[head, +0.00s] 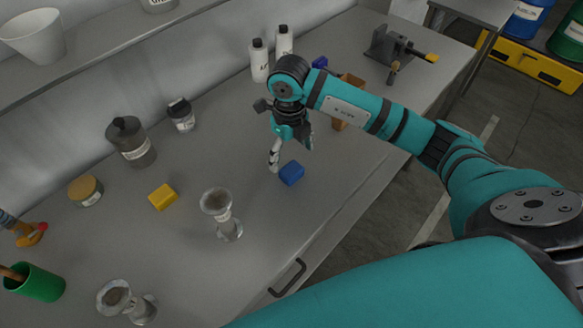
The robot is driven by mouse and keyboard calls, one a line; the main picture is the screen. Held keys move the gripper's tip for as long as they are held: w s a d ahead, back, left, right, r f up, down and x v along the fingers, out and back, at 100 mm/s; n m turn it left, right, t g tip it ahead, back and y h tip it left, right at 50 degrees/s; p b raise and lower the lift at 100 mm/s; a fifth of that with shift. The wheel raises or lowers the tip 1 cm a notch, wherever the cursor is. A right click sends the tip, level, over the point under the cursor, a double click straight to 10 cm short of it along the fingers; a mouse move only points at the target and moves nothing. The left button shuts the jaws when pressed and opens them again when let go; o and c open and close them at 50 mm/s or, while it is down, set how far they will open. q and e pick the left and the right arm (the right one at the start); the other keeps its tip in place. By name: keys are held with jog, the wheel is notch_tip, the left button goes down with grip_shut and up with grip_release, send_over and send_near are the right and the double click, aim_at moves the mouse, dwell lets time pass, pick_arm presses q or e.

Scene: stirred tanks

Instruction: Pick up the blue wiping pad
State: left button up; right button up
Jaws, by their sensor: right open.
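The blue wiping pad (291,173) lies on the grey bench top near its front edge, in the middle of the head view. My right gripper (291,132) is open and empty, just behind and above the pad in the picture. It appears apart from the pad, though the height of the gap is hard to judge. A slim white object with dark marks (274,156) shows just left of the pad, close to the gripper. My left gripper is not in view.
A yellow block (163,197) and an hourglass-shaped glass piece (221,213) are left of the pad. White bottles (260,60) stand behind the gripper. A brown block (350,84) is partly hidden by my right arm. A dark clamp-like device (391,46) stands at far right.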

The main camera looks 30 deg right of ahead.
aim_at(291, 169)
notch_tip(291, 169, down, 3)
jog(key=shift+f+p, duration=0.1)
jog(key=shift+p, duration=0.4)
jog(key=f, duration=0.1)
jog(key=f+p, duration=0.2)
jog(key=shift+d+f, duration=0.25)
jog(key=shift+f, duration=0.6)
jog(key=c, duration=0.6)
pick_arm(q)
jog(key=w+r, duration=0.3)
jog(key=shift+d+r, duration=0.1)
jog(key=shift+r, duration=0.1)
pick_arm(e)
jog(key=c, duration=0.5)
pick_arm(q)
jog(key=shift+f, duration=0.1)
pick_arm(e)
jog(key=shift+o, duration=0.2)
jog(key=shift+w+r, duration=0.1)
jog(key=shift+r, duration=0.1)
